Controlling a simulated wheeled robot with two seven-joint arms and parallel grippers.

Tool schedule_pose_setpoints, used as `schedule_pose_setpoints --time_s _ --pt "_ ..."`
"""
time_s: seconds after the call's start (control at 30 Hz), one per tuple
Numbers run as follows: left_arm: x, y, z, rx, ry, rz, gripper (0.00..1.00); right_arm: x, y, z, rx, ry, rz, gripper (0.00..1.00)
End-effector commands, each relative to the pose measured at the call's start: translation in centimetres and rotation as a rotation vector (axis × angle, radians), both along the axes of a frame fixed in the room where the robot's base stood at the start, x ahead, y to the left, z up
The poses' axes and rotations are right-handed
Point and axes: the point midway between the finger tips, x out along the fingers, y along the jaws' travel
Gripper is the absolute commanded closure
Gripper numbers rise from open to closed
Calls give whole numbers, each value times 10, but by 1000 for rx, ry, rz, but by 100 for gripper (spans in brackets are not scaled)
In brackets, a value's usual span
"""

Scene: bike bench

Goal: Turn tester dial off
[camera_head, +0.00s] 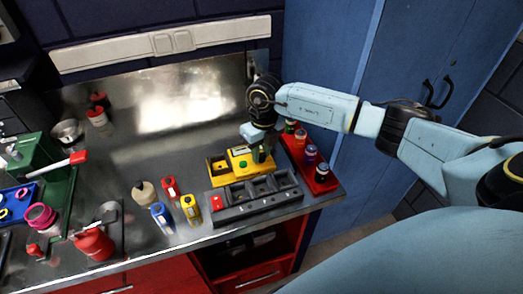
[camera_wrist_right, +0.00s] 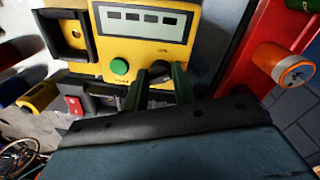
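The yellow tester (camera_head: 232,163) stands on the bench behind the charger. In the right wrist view its face (camera_wrist_right: 138,45) shows a display panel with several dark segments, a green button (camera_wrist_right: 120,66) and a dark dial (camera_wrist_right: 160,72). My right gripper (camera_head: 260,153) reaches down over the tester's right side. In the wrist view its two green fingers (camera_wrist_right: 158,84) are apart, one on each side of the dial. I cannot tell whether they touch it. The dial's lower part and pointer setting are partly hidden. My left gripper is not in view.
A dark charger (camera_head: 256,200) with empty bays and a red switch (camera_head: 216,203) is in front. A red rack (camera_head: 321,182) with several cylinders stands right, near the bench edge. Red, blue and yellow (camera_head: 190,209) packs lie left.

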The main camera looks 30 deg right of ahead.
Motion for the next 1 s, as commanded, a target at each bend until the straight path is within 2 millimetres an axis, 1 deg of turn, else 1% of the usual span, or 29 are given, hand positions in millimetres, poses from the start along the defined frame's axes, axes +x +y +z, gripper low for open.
schedule_pose_setpoints --time_s 0.27,0.47,0.67,1.0 --pt "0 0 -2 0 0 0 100 1 -1 0 -1 -1 17 97" --pt "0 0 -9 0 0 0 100 1 -2 0 -3 -3 98 97" --pt "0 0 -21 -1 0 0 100 2 -1 -1 -3 -4 251 97" --pt "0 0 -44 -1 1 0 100 3 -2 0 -3 -4 569 97"
